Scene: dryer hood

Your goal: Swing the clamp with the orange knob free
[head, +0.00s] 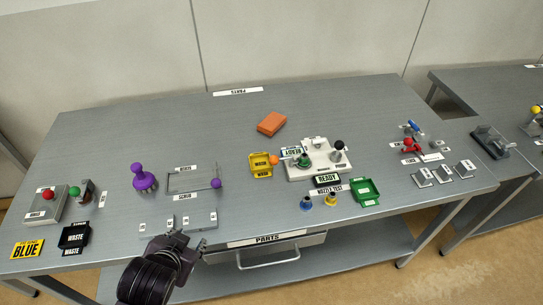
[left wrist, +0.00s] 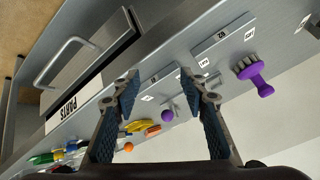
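The orange knob (head: 274,160) is a small ball at the left side of a pale fixture plate (head: 309,174), beside a yellow tray. The clamp arm it belongs to is too small to make out clearly. In the left wrist view the orange knob (left wrist: 128,147) shows small and far off, between the fingers. My left gripper (head: 187,247) is over the table's front edge, well to the left of and in front of the knob. It also shows in the left wrist view (left wrist: 160,85), with its fingers apart and nothing between them. My right gripper is not in view.
A yellow tray (head: 260,171), green tray (head: 367,192) and orange block (head: 272,123) surround the fixture. Black-knobbed (head: 339,146) and green-knobbed (head: 304,160) parts stand on it. A purple brush (head: 144,178) and purple ball (head: 216,183) lie left. The table's back left is clear.

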